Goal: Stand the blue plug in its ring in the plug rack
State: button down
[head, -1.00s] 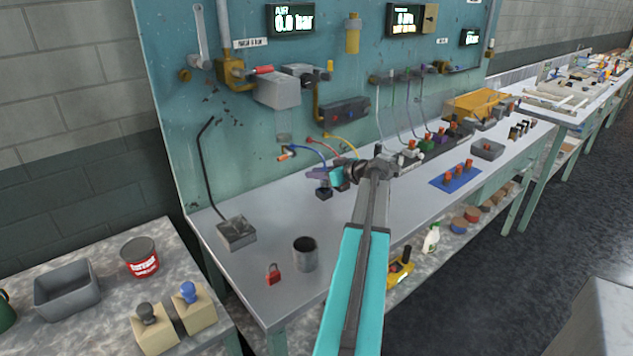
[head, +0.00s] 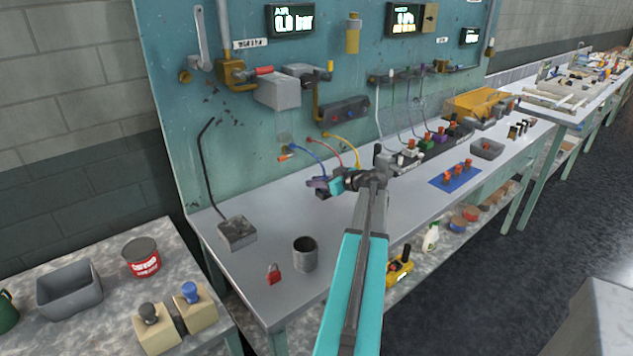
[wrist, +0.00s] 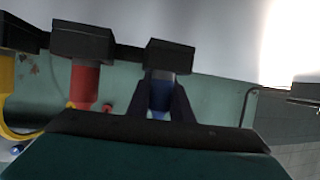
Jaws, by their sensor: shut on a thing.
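My gripper (wrist: 162,103) is shut on the blue plug (wrist: 160,90), with one dark finger on each side of it. The wrist view is upside down, with the bench top at the top. The plug's end meets a dark block (wrist: 168,55) of the plug rack; I cannot tell how deep it sits in the ring. In the head view my gripper (head: 321,183) is low over the rack (head: 323,194), at the end of the blue hose (head: 308,151). The plug itself is mostly hidden there.
A red plug (wrist: 84,84) stands at the neighbouring dark block, with a yellow hose (wrist: 6,95) beyond it. A grey cup (head: 305,254), a red padlock (head: 273,273) and a metal box (head: 237,232) stand on the bench to the left. The bench between is clear.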

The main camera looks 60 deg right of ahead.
jog(key=shift+f, duration=0.2)
jog(key=c, duration=1.6)
grip_release()
jog(key=shift+r, duration=0.3)
jog(key=shift+s, duration=0.35)
jog(key=b+v, duration=0.2)
jog(key=v, duration=0.9)
jog(key=shift+s+a+r+b, duration=0.1)
jog(key=shift+b, duration=0.25)
